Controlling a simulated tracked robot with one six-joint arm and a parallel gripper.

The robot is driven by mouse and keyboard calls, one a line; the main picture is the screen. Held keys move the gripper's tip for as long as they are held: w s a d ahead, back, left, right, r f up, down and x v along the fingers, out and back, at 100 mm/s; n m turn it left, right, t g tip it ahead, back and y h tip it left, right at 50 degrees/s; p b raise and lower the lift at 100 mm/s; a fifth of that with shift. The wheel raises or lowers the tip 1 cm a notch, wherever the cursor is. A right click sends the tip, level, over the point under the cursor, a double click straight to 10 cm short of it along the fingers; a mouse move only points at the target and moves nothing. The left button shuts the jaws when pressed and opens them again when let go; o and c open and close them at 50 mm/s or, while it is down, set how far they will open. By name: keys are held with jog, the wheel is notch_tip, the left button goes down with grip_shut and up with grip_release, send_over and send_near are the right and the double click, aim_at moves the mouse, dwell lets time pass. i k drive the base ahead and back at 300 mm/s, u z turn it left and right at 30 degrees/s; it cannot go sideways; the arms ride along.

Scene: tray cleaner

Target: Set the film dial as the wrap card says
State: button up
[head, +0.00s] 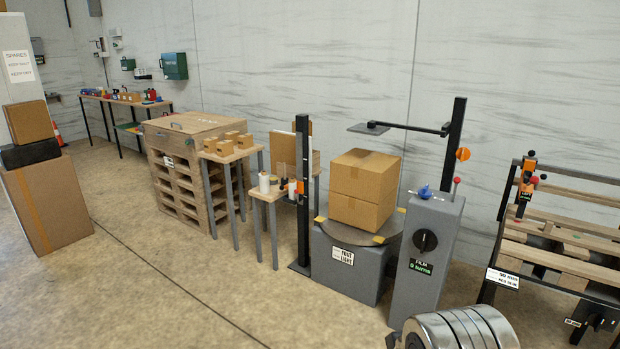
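The film dial (425,240) is a round black knob on the front of a grey pedestal (418,285), right of centre in the head view. A green-and-black label below it (421,266) seems to read "FILM 8 turns". The dial's pointer and scale are too small to read. On the pedestal's top are a blue knob (425,192) and a red-tipped lever (456,182). I cannot pick out a wrap card with readable settings. My metal arm shows at the bottom edge, below the pedestal; my gripper's fingertips are not seen.
Left of the pedestal, two stacked cartons (364,190) stand on a turntable (318,225) beside a black mast (303,200). A black-framed rack of planks (560,240) stands at right. Small tables and a pallet stack (180,188) are further left. Floor at front left is clear.

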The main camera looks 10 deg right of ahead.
aim_at(424, 192)
jog(key=z, duration=0.25)
jog(key=i, duration=1.8)
jog(key=z, duration=0.5)
jog(key=i, duration=0.75)
jog(key=z, duration=0.4)
jog(key=i, duration=0.9)
jog(key=z, duration=0.25)
